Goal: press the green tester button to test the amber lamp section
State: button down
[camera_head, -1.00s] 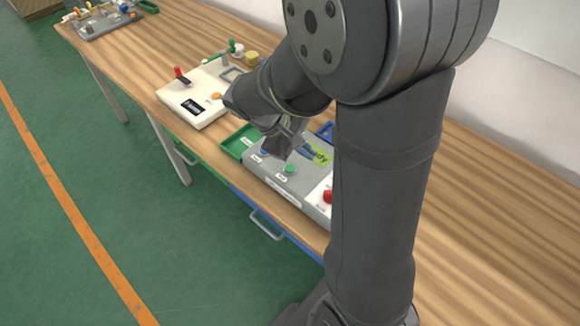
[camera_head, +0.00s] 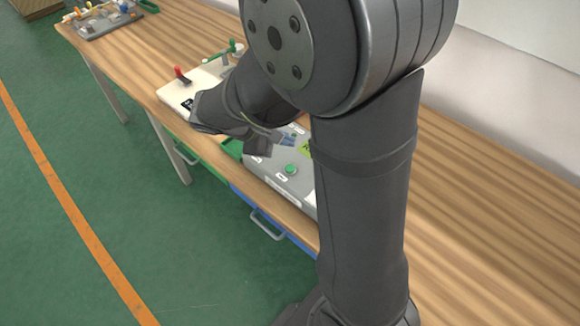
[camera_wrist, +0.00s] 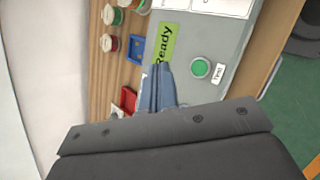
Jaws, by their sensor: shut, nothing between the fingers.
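The green tester button (camera_head: 290,169) is a round cap on the top of a grey tester box (camera_head: 267,168). My gripper (camera_head: 288,140) is shut and empty over the far part of the box. In the wrist view its blue-grey fingers (camera_wrist: 158,80) point toward a yellow-green "Ready" label (camera_wrist: 165,43). The gripper is apart from the button. I cannot make out an amber lamp section; my arm hides part of the box.
A white box with a red lever (camera_head: 181,75) stands to the left, partly behind my arm. A green tray (camera_head: 231,148) lies beside the tester. The wrist view shows a blue tray (camera_wrist: 136,48), a red tray (camera_wrist: 128,99) and several small jars (camera_wrist: 110,43).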

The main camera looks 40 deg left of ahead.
aim_at(286, 169)
jog(key=shift+f, duration=3.75)
jog(key=shift+f, duration=0.1)
jog(key=shift+f, duration=0.3)
jog(key=shift+f, duration=0.35)
jog(key=shift+r, duration=0.75)
jog(key=shift+r, duration=2.55)
jog(key=shift+f, duration=0.15)
